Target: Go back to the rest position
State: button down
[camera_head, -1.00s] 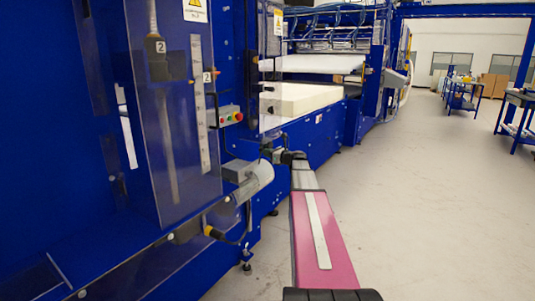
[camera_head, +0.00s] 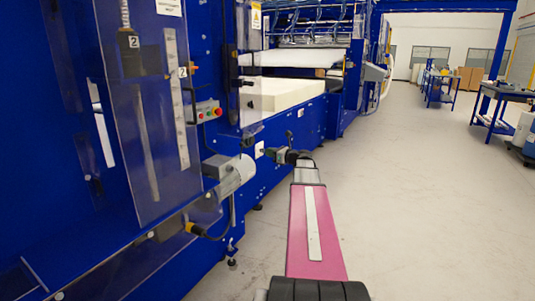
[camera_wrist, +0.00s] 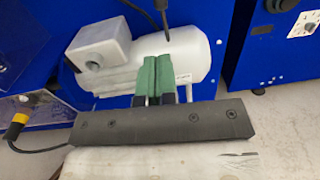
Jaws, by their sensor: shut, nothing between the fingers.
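My gripper shows in the wrist view, its two green fingertips (camera_wrist: 165,78) pressed together with nothing between them. Behind the fingertips in that view is a white motor (camera_wrist: 190,52) with a box on its side. The same motor (camera_head: 238,172) sits to the left of the arm, on the side of the blue machine (camera_head: 75,200).
A white foam block (camera_head: 285,96) lies in the machine beyond the arm's end. A button box (camera_head: 207,111) hangs on the machine's front. Blue workbenches (camera_head: 500,95) stand at the far right. The grey floor (camera_head: 430,200) to the right of my arm is clear.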

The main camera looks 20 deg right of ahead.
dwell(0.3)
jog(key=s+a+f+n+g+h, duration=0.1)
jog(key=s+a+f+n+g, duration=0.3)
jog(key=a+f+n, duration=0.35)
jog(key=s+a+f+n+g+h, duration=0.1)
jog(key=s+a+f+n+g, duration=0.35)
jog(key=a+f, duration=0.5)
jog(key=s+a+f+n+g+h, duration=0.3)
jog(key=s+a+f+n+h, duration=0.1)
jog(key=s+n, duration=0.4)
jog(key=s+a+f+n+g+h, duration=0.3)
jog(key=s+a+f+n, duration=0.3)
jog(key=s+n, duration=0.3)
jog(key=shift+s+f+h, duration=0.4)
jog(key=shift+s+h, duration=0.4)
